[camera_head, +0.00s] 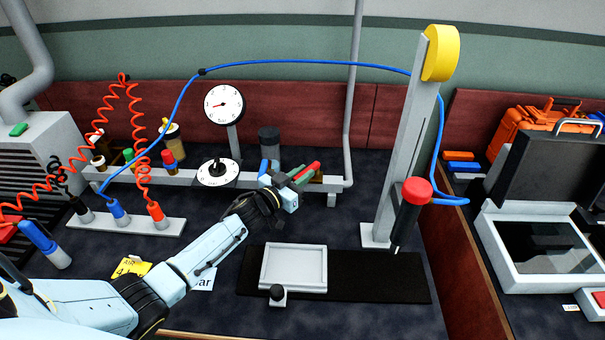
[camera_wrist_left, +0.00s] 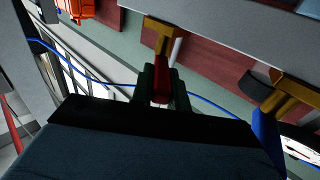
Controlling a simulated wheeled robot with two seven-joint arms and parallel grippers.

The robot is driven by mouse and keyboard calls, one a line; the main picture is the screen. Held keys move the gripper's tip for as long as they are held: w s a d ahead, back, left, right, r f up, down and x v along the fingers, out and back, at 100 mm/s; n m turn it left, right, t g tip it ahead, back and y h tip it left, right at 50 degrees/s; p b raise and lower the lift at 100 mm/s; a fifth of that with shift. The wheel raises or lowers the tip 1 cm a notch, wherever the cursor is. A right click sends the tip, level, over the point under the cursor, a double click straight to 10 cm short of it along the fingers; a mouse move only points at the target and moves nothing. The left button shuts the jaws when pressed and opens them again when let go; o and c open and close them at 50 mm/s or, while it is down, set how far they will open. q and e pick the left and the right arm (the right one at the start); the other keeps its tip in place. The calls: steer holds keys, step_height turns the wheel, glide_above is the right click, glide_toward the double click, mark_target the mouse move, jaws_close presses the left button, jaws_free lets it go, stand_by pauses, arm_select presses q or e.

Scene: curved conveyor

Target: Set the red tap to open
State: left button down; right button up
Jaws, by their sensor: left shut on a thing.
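The red tap (camera_head: 312,167) is at the right part of the grey rail, with only part of its handle showing beyond my left gripper. In the left wrist view, the red handle (camera_wrist_left: 161,72) hangs from a brass-coloured body (camera_wrist_left: 161,28). My left gripper (camera_head: 302,173) is shut on this handle. Its dark green fingers (camera_wrist_left: 161,88) lie on both sides of the handle. The handle's lower end is partly hidden between the fingers. My right gripper is not in view.
A blue tap (camera_head: 264,167) is close to the left of my gripper; its handle (camera_wrist_left: 267,135) shows in the wrist view. A white dial (camera_head: 217,172) sits left of it, with a round gauge (camera_head: 224,103) behind. A press column (camera_head: 406,140) stands right. A blue hose (camera_head: 300,62) arches overhead.

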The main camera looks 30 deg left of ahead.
arm_select(q)
steer(key=shift+d, duration=0.1)
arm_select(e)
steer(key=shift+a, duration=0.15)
arm_select(q)
steer(key=c, duration=1.4)
jaws_free()
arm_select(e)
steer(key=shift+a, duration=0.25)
arm_select(q)
steer(key=shift+o, duration=0.2)
